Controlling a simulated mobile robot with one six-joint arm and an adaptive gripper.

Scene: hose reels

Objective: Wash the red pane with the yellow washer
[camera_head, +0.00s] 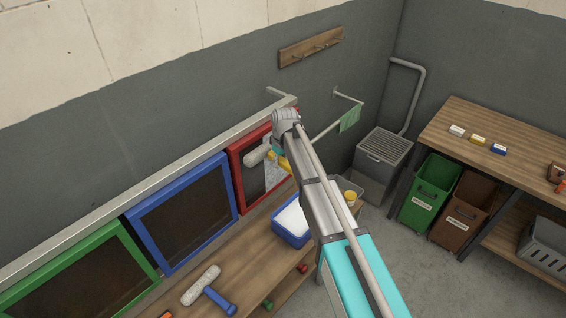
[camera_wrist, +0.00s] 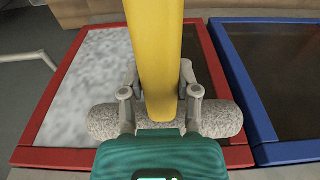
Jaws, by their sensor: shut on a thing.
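The red pane (camera_head: 237,172) stands at the far right of a row of framed panes on the wall. In the wrist view the red pane (camera_wrist: 208,78) is whitish and foamy on the left, dark on the right. My gripper (camera_wrist: 158,80) is shut on the yellow handle of the yellow washer (camera_wrist: 154,35). The washer's fluffy grey-white head (camera_wrist: 222,119) lies across the lower part of the pane; whether it touches the glass I cannot tell. In the head view the washer head (camera_head: 256,156) is in front of the pane, and my arm hides part of it.
A blue pane (camera_head: 184,208) and a green pane (camera_head: 148,257) stand to the left. A blue-handled washer (camera_head: 219,300) and a blue tub (camera_head: 277,235) are on the wooden bench (camera_head: 240,268). A green cloth (camera_head: 350,118) hangs on a rail to the right.

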